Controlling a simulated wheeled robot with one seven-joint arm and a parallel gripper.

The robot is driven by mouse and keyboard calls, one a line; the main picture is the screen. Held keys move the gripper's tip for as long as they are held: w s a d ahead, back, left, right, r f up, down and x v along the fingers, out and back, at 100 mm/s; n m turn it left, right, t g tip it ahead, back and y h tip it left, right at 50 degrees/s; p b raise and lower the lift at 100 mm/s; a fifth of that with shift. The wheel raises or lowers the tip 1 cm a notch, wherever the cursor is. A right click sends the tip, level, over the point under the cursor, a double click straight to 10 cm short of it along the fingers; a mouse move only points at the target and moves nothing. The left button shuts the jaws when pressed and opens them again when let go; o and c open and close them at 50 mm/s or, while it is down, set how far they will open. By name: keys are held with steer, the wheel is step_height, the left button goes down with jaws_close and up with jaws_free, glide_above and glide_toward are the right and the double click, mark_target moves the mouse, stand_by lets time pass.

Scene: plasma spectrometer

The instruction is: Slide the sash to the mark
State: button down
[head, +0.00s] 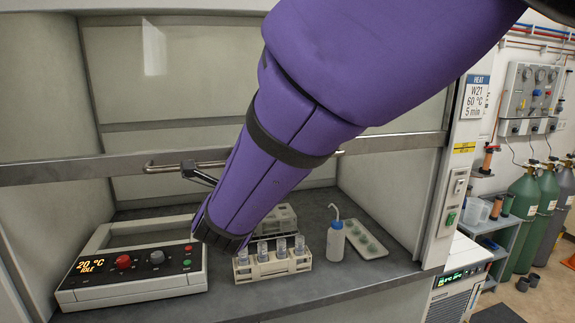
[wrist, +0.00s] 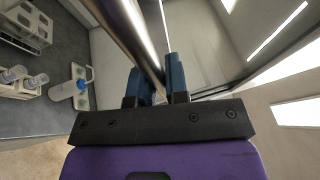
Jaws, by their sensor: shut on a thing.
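The fume hood sash (head: 70,170) spans the hood opening in the head view, its grey lower rail well above the worktop. A metal bar handle (head: 163,166) runs along the rail, partly hidden behind my purple arm. My gripper (head: 198,172) is at the left part of the handle. In the wrist view my gripper (wrist: 162,82) is shut on the handle bar (wrist: 128,32), which passes between its two blue-grey fingers. A small yellow label (head: 463,147) is on the right post, near the rail's height; I cannot tell if it is the mark.
Below the sash, a hotplate unit (head: 130,284), a rack of vials (head: 270,268), a wash bottle (head: 335,240) and a white tray (head: 366,240) stand on the dark worktop (head: 330,282). Green gas cylinders (head: 524,215) stand outside at right.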

steer(key=c, duration=1.1)
jaws_free()
steer(key=shift+s, duration=0.1)
steer(key=s, duration=0.3)
steer(key=s+f, duration=0.1)
steer(key=s, duration=0.3)
steer(key=s+f, duration=0.1)
steer(key=s, duration=0.2)
steer(key=shift+s+a, duration=0.2)
steer(key=shift+a, duration=0.1)
